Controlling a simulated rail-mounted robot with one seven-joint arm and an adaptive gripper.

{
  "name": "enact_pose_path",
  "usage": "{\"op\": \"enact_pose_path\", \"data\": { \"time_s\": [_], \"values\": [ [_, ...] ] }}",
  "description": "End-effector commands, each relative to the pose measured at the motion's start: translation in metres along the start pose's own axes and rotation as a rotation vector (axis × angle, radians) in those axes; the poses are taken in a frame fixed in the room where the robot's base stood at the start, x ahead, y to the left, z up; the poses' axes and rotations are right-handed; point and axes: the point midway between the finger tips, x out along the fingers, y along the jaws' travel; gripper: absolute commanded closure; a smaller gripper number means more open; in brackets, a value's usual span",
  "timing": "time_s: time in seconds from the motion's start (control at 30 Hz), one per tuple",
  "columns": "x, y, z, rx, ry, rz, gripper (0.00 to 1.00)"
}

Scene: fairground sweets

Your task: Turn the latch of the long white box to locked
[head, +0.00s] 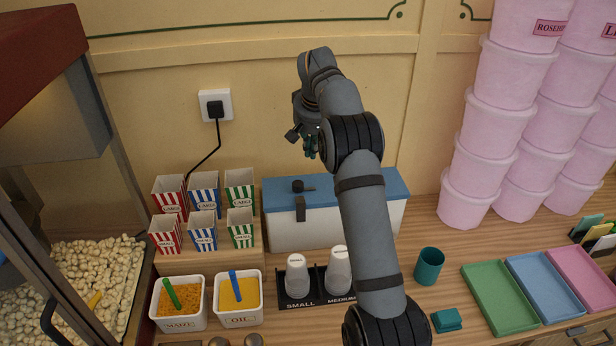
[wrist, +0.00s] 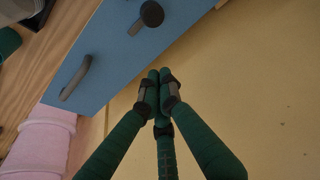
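The long white box (head: 310,230) with a blue lid stands against the back wall; the blue lid (wrist: 105,55) fills the upper left of the wrist view. Its latch, a dark round knob with a short lever (head: 298,186), sits on the lid. The lever points right in the head view, and the latch also shows at the top of the wrist view (wrist: 151,14). My gripper (head: 311,146) hangs above the back of the box. In the wrist view its green fingertips (wrist: 160,88) are together and empty, apart from the latch. My arm hides the lid's right part in the head view.
A dark bar handle (wrist: 75,78) is on the lid. A dark upright piece (head: 300,208) hangs at the box's front. Striped cartons (head: 204,190) stand left, pink tubs (head: 483,130) right. Cups (head: 297,275) and a teal cup (head: 429,266) stand in front.

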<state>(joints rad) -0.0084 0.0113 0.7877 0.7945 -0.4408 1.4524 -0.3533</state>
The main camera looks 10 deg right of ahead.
Motion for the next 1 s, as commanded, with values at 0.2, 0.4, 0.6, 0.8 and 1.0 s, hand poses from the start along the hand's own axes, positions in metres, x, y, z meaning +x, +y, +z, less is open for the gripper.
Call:
{"op": "enact_pose_path", "data": {
  "time_s": [0.2,0.4,0.6,0.8,1.0],
  "values": [
    [0.041,-0.003,0.002,-0.002,-0.006,-0.003,1.0],
    [0.083,-0.002,0.0,-0.003,-0.004,-0.001,1.0],
    [0.082,-0.003,0.015,-0.004,0.001,-0.003,1.0],
    [0.076,-0.002,0.029,-0.003,0.001,-0.002,1.0],
    [0.075,-0.003,0.036,-0.002,0.001,-0.003,1.0]
  ]
}}
